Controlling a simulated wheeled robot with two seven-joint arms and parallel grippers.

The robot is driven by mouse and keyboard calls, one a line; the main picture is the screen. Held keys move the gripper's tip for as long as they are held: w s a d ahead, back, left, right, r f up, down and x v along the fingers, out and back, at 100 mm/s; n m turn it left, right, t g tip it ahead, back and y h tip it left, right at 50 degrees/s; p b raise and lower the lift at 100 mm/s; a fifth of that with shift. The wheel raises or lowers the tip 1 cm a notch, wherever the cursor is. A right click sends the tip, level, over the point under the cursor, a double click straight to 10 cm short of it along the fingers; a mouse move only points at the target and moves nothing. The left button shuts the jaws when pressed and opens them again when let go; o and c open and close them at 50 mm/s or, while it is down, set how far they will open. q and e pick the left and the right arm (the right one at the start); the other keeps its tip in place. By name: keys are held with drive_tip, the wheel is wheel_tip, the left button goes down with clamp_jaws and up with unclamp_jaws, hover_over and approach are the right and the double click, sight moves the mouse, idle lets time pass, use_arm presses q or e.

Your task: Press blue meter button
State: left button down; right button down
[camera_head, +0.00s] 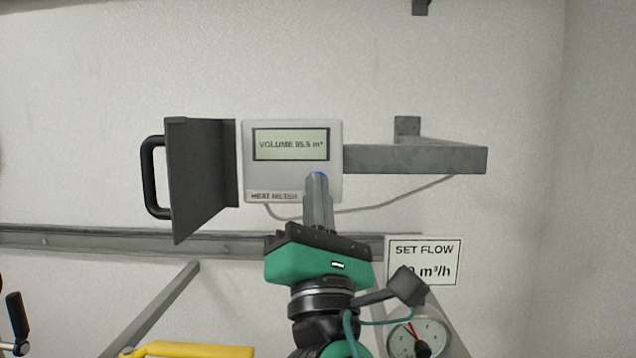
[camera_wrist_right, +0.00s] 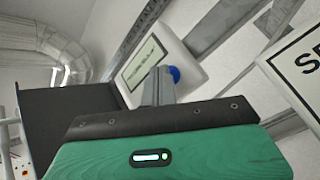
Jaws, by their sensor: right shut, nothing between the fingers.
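The white heat meter (camera_head: 250,175) hangs on the wall with its screen (camera_head: 290,144) reading "VOLUME 95.5 m³". It also shows in the right wrist view (camera_wrist_right: 185,52). The blue button (camera_head: 320,175) is on the meter's lower right, mostly hidden behind my fingertips in the head view. In the right wrist view the button (camera_wrist_right: 174,74) shows just beside the fingertips. My right gripper (camera_head: 317,180) is shut and empty, its tips pointing up at the button. I cannot tell whether the tips touch it. My left gripper is not in view.
A dark open cover (camera_head: 200,175) with a handle stands out left of the meter. A grey bracket (camera_head: 420,159) extends to its right. Below right are a "SET FLOW" sign (camera_head: 424,252) and a round gauge (camera_head: 417,335). A yellow handle (camera_head: 190,350) is at the bottom left.

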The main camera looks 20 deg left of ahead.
drive_tip(key=shift+s+d, duration=0.2)
drive_tip(key=shift+s, duration=0.5)
drive_tip(key=s, duration=0.2)
drive_tip(key=s+d, duration=0.1)
drive_tip(key=s, duration=0.1)
drive_tip(key=shift+s+d, duration=0.2)
drive_tip(key=shift+s, duration=0.2)
